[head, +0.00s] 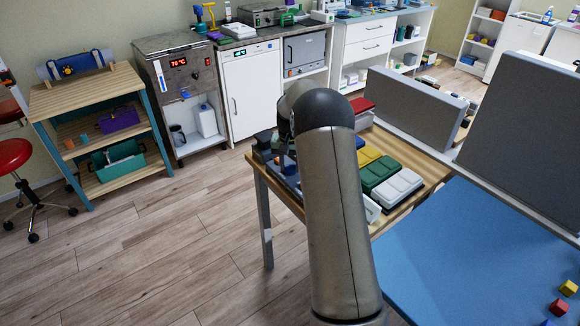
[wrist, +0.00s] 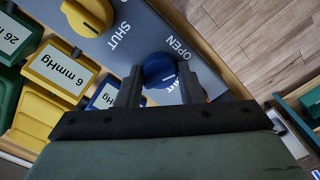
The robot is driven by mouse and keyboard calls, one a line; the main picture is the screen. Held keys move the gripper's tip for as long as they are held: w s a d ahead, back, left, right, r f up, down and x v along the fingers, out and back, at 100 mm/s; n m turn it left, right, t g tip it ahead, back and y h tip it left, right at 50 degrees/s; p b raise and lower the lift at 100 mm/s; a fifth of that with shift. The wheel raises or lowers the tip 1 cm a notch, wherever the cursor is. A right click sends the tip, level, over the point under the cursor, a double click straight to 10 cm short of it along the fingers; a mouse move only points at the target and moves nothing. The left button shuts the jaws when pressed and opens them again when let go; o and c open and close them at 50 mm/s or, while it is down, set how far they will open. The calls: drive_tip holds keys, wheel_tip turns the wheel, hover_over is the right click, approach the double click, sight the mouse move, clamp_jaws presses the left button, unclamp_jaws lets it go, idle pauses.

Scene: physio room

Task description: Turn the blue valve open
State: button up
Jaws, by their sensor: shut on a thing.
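The blue valve (wrist: 157,69) is a round knob on a grey panel (wrist: 139,22) in the wrist view. My gripper (wrist: 161,73) is shut on it, one finger on each side. The word OPEN shows beside the knob on the panel. Part of another word, ending in T, shows between the fingers; the rest is hidden. A small white mark shows on the knob, but its exact direction is hard to tell. In the head view my gripper (head: 284,150) is at the table's far left corner, and my arm hides the knob.
A yellow knob (wrist: 90,14) with a SHUT label sits beside the blue one on the panel. Yellow, blue and green labelled boxes, one reading 6 mmHg (wrist: 60,71), lie close by. A green box (head: 381,173) and a white tray (head: 398,187) stand on the wooden table.

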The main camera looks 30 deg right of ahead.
drive_tip(key=shift+n, duration=1.9)
drive_tip(key=o, duration=1)
drive_tip(key=shift+c, duration=0.2)
wheel_tip(320, 180, up, 18)
drive_tip(key=shift+f+b, duration=0.25)
drive_tip(key=shift+b, duration=0.15)
